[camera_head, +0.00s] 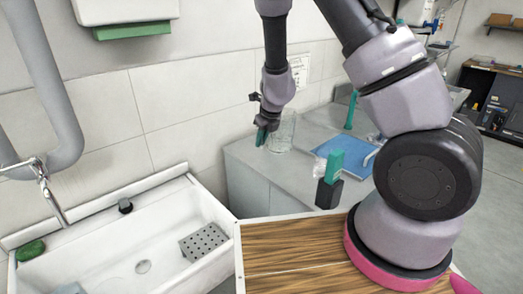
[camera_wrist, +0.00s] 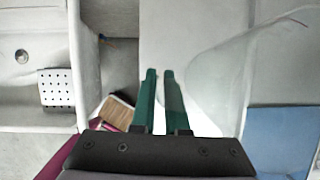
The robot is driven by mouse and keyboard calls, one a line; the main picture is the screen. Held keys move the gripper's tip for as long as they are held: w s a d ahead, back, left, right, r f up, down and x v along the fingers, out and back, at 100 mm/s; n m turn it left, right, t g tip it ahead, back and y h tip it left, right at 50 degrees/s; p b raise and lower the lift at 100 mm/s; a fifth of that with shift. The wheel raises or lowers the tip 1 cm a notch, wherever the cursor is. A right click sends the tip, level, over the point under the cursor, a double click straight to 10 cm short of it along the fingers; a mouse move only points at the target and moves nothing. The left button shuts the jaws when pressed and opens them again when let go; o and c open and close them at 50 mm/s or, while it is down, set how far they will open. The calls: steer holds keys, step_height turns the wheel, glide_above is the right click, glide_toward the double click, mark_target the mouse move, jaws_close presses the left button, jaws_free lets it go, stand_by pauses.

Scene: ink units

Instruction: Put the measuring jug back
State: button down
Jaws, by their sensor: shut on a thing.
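The clear measuring jug (camera_head: 283,130) is upright at the back left of the grey counter, close to the wall. I cannot tell whether its base touches the counter. My gripper (camera_head: 262,137) is at the jug's left side, with its green fingers pointing down. In the wrist view, the fingers (camera_wrist: 160,74) are close together, and the see-through jug (camera_wrist: 220,75) is just to their right. My gripper is shut on the jug at its side; the gripped part is hard to make out.
A blue mat (camera_head: 345,153) lies on the counter (camera_head: 308,187) right of the jug. A green-topped dark holder (camera_head: 331,182) and a green upright object (camera_head: 351,110) are near it. A white sink (camera_head: 150,240) is at left, a wooden top (camera_head: 285,255) in front.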

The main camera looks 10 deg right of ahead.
mark_target(261, 148)
steer(key=shift+f, duration=1.9)
steer(key=shift+f, duration=0.1)
steer(key=c, duration=0.9)
jaws_free()
